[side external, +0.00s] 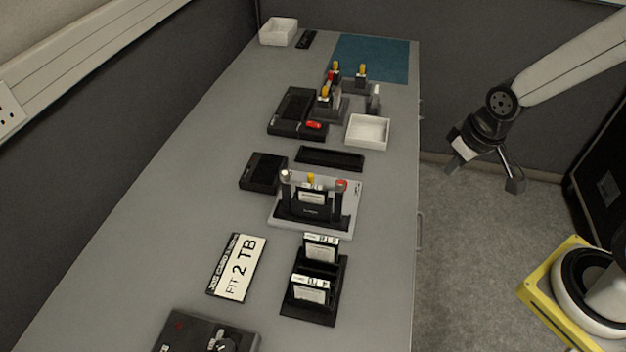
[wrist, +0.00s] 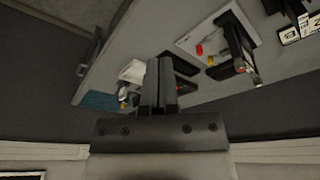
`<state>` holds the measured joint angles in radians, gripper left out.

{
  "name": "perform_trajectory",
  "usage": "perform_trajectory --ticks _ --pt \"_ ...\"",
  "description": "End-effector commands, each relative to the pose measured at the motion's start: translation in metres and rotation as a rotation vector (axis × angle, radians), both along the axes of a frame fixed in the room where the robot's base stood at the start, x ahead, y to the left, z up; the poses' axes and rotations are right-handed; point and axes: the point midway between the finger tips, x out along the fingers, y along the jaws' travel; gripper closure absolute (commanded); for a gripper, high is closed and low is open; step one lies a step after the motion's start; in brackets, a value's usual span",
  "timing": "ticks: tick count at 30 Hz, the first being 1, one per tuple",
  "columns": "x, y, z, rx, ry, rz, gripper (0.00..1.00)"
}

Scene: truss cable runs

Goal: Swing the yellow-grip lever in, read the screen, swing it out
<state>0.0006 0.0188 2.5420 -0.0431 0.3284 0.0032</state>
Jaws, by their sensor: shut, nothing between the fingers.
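A light-grey base plate (side external: 350,212) on the bench carries a black dock holding a labelled drive (side external: 312,196). A yellow grip (side external: 311,178) shows behind the drive, between a pale-topped post (side external: 285,175) and a red knob (side external: 342,185). The yellow grip also shows in the wrist view (wrist: 210,60), beside a red one. A dark, low box (side external: 263,171) lies left of the plate; I cannot tell whether it is the screen, and I can read nothing on it. My gripper (side external: 454,166) is shut and empty, off the bench's right edge, apart from everything. Its fingers are together in the wrist view (wrist: 159,82).
More yellow-topped posts (side external: 325,91) stand farther back near a white tray (side external: 368,131). A black device (side external: 206,333) sits at the near end.

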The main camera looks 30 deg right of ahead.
Motion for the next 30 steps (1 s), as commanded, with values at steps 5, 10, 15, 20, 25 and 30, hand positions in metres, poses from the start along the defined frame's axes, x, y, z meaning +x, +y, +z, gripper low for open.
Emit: perform_trajectory --ticks 5,10,15,20,25,30 --pt "0.021 -0.005 -0.001 -0.048 -0.044 0.076 1.0" --pt "0.053 -0.01 -0.002 -0.11 -0.11 0.192 1.0" --pt "0.087 -0.011 -0.004 -0.168 -0.182 0.332 1.0" --pt "0.117 -0.007 -0.007 -0.21 -0.249 0.47 1.0" --pt "0.145 0.0 -0.012 -0.24 -0.314 0.623 1.0" --pt "0.17 0.011 -0.02 -0.257 -0.373 0.779 1.0"
